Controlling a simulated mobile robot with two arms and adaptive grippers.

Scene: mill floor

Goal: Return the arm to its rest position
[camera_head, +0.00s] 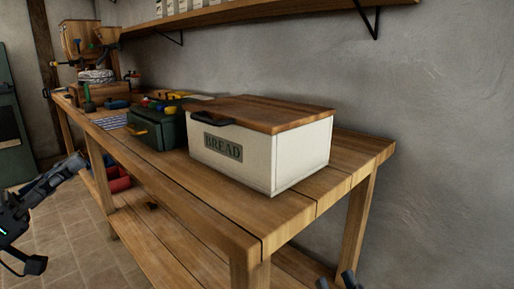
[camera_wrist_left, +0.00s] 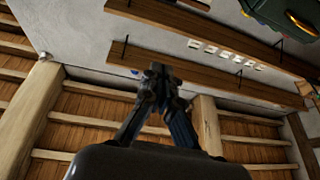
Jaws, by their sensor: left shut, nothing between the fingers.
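My left arm comes in at the left edge of the head view, and its gripper (camera_head: 76,162) is in the air in front of the workbench, clear of it. In the left wrist view the two fingers of this gripper (camera_wrist_left: 158,74) meet at their tips with nothing between them. My right gripper (camera_head: 336,280) shows only as two dark fingertips, apart, at the bottom edge of the head view, beside the near end of the bench. The rest of it is cut off.
The wooden workbench (camera_head: 222,217) carries a cream bread box (camera_head: 290,158) with a wooden lid, a dark green toolbox (camera_head: 160,132) and a wooden mill (camera_head: 78,40). A red bin (camera_head: 118,182) is below. A wall shelf (camera_head: 215,17) hangs above. Floor on the left looks open.

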